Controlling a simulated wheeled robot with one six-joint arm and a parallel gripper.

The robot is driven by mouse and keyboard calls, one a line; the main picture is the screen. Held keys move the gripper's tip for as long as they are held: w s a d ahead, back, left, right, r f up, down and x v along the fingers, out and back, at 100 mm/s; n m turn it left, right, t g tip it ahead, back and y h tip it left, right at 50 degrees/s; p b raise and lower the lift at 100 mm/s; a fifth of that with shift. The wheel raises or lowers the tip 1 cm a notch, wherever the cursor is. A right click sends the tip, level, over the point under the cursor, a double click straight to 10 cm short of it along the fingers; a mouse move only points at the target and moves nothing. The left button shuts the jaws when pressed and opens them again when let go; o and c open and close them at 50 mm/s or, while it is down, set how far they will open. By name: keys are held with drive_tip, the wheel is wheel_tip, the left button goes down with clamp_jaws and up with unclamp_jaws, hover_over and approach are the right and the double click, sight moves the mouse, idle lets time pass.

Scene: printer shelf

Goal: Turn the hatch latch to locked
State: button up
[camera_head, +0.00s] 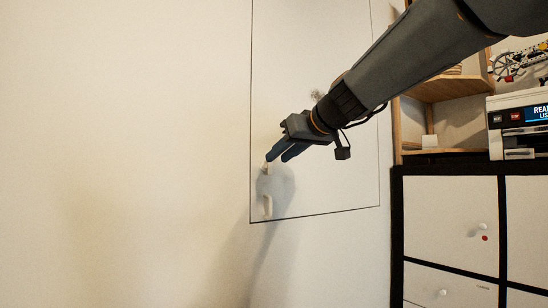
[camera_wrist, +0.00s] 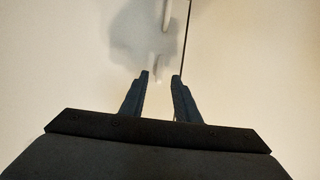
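The hatch (camera_head: 340,180) is a pale panel in the wall, outlined by a thin dark seam. A small white latch piece (camera_head: 266,169) sits near its lower left edge, just under my fingertips. A longer white upright piece (camera_head: 267,207) is below it; it also shows at the top of the wrist view (camera_wrist: 166,14). My gripper (camera_head: 275,159) points down-left at the latch. In the wrist view my gripper (camera_wrist: 161,75) is open, with a gap between its dark fingers. A faint pale shape lies between the fingertips; contact cannot be told.
A wooden shelf (camera_head: 440,88) and a white printer (camera_head: 518,122) with a lit display stand at the right. Below them is a white drawer cabinet (camera_head: 450,215) with a dark frame. The wall left of the hatch is bare and clear.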

sight(265, 169)
drive_tip(key=shift+p+x, duration=0.55)
drive_tip(key=shift+x, duration=1.5)
clamp_jaws()
